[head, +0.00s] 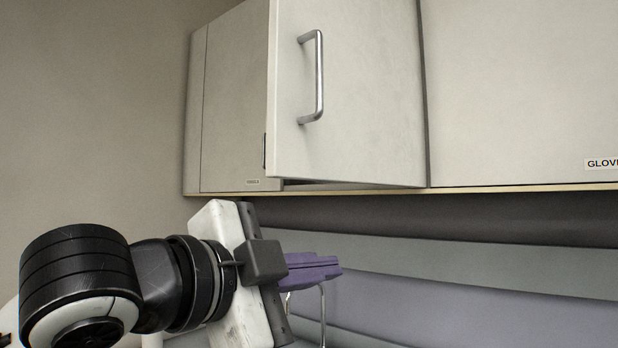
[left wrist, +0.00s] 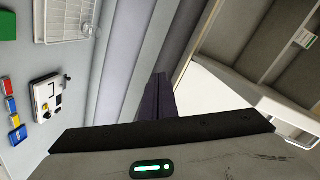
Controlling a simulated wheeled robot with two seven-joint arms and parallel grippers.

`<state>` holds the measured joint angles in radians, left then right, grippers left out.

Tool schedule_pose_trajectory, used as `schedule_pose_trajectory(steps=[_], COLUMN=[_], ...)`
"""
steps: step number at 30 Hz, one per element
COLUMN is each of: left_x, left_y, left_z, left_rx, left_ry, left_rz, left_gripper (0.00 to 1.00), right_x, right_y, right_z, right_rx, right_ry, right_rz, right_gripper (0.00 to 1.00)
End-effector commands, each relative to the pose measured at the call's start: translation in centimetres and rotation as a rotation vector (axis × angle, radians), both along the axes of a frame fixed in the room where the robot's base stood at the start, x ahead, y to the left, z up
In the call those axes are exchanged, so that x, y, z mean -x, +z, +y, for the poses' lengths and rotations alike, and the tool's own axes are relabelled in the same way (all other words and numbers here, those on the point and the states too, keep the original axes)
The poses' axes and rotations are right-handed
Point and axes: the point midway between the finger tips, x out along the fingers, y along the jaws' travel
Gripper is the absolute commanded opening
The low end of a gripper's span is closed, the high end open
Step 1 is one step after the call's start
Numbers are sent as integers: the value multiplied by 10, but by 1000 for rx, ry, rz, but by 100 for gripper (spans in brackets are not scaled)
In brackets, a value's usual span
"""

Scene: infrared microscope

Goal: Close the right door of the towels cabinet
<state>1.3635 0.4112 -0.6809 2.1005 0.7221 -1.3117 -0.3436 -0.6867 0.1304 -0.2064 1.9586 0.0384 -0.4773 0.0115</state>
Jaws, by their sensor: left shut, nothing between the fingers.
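The wall cabinet's right door (head: 345,95) stands ajar in the head view, swung out toward me. It seems hinged at its right side, and a vertical metal bar handle (head: 317,78) is near its free left edge. The left door (head: 235,100) looks closed, with a small label (head: 254,181) too small to read surely. My left gripper (head: 325,268) is below the open door and apart from it, its purple fingers shut and empty. The fingers (left wrist: 157,98) also show in the left wrist view, beside a pale panel (left wrist: 213,95). My right gripper is not in view.
A cabinet front (head: 520,90) labelled GLOV... adjoins on the right. A thin bent metal bar (head: 322,315) shows below my fingers. In the left wrist view, a white wire basket (left wrist: 65,20), a small white device (left wrist: 46,97) and coloured blocks (left wrist: 12,105) lie at left.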

Motion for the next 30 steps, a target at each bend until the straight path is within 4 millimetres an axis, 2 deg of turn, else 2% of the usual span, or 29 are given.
schedule_pose_trajectory(steps=[1, 6, 10, 15, 20, 30], left_x=[17, 64, 91, 108, 99, 37], left_y=[28, 83, 108, 122, 125, 125], left_z=[2, 11, 19, 25, 20, -11], left_rx=[-61, -239, -331, -388, -395, -394], left_ry=[9, 60, 106, 140, 144, 142], left_rz=[-74, -236, -317, -364, -369, -367], left_gripper=[0, 0, 0, 0, 0, 0], right_x=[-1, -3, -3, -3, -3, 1], right_y=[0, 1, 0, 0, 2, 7], right_z=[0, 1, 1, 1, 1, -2], right_rx=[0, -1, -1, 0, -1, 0], right_ry=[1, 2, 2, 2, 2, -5], right_rz=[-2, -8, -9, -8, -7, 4], right_gripper=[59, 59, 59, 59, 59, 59])
